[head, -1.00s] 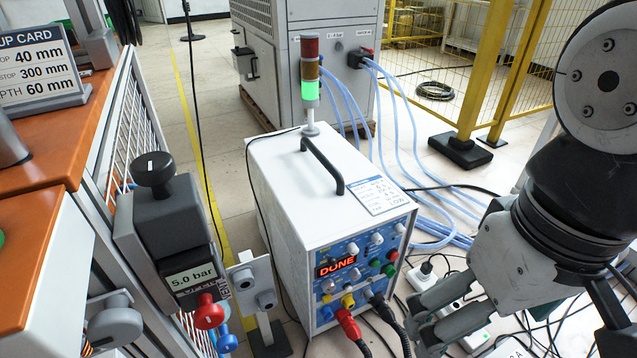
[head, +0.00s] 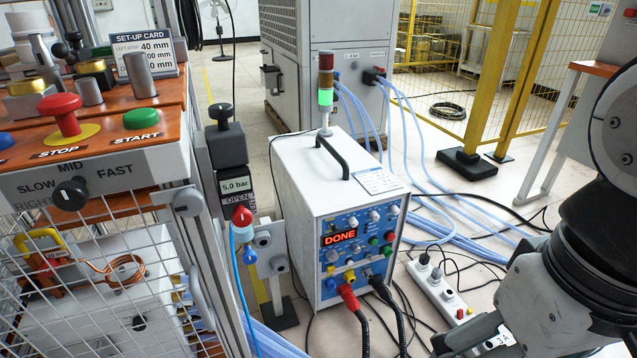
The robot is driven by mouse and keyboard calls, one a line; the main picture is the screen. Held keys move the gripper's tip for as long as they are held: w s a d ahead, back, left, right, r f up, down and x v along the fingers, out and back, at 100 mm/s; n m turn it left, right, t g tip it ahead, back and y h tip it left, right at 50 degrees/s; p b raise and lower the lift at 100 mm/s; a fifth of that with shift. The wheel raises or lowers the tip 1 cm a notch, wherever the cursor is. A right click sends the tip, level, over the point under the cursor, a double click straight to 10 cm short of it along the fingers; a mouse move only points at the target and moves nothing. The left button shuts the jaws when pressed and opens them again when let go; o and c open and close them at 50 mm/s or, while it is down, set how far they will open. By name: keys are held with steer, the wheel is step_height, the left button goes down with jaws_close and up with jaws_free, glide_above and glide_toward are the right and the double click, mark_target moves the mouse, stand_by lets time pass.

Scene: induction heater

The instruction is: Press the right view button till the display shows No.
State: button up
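The white heater box (head: 303,190) stands on the floor in the middle of the head view. Its blue front panel (head: 345,262) faces me at an angle.
Red (head: 349,298) and black (head: 381,288) cables stick out from the panel's lower part. A white power strip (head: 440,293) lies on the floor to the right. A wire-mesh guard (head: 100,290) and orange console (head: 120,128) fill the left. A light tower (head: 326,95) glows green.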

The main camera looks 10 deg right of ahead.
jaws_close()
stand_by(1.4)
